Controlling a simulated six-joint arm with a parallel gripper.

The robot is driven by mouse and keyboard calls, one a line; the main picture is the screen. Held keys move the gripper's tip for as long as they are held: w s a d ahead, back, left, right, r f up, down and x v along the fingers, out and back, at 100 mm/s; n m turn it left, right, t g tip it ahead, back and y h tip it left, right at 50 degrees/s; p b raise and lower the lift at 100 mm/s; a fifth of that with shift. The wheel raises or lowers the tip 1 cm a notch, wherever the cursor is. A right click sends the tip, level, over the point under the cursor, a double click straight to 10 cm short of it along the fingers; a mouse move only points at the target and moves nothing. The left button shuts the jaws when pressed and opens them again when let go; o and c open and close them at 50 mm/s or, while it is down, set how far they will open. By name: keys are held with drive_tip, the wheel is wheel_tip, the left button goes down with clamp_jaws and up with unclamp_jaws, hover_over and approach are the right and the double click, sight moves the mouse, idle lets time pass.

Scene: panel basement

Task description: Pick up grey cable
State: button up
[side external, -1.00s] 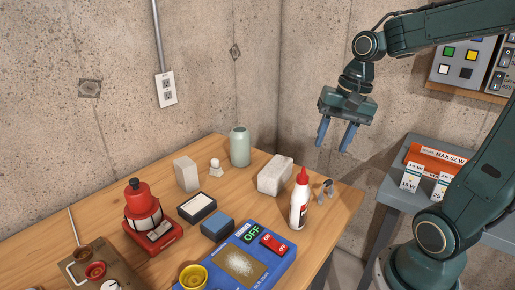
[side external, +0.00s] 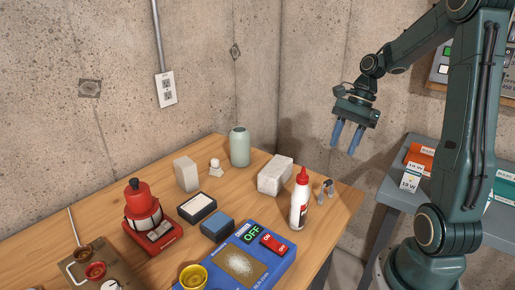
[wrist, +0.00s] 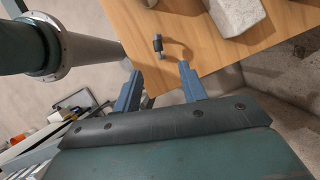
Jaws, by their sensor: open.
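A small grey cable (side external: 327,187) stands bent in an arch on the wooden table near its right corner, just right of the white bottle with the red cap. In the wrist view the cable (wrist: 159,46) shows as a short curved piece with a dark end, on the table beyond my fingertips. My gripper (side external: 348,149) is open and empty, with its blue fingers pointing down, above and to the right of the cable. In the wrist view my gripper (wrist: 158,78) shows both fingers apart with nothing between them.
The white bottle (side external: 299,203) stands close left of the cable. A pale block (side external: 275,176) lies behind it. A blue panel (side external: 262,262) with switches lies in front. The table's right edge (side external: 350,207) is near the cable. A grey side table (side external: 398,192) stands at the right.

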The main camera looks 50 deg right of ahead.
sight(329, 180)
drive_tip(key=shift+x, duration=4.25)
drive_tip(key=shift+s, duration=0.1)
drive_tip(key=shift+s+a+x, duration=0.1)
drive_tip(key=shift+s+x, duration=0.05)
drive_tip(key=shift+x, duration=1.15)
drive_tip(key=shift+s+a+x, duration=0.1)
drive_tip(key=shift+a+x, duration=0.05)
drive_tip(key=shift+x, duration=1.15)
drive_tip(key=shift+w, duration=0.1)
drive_tip(key=shift+r, duration=0.1)
clamp_jaws()
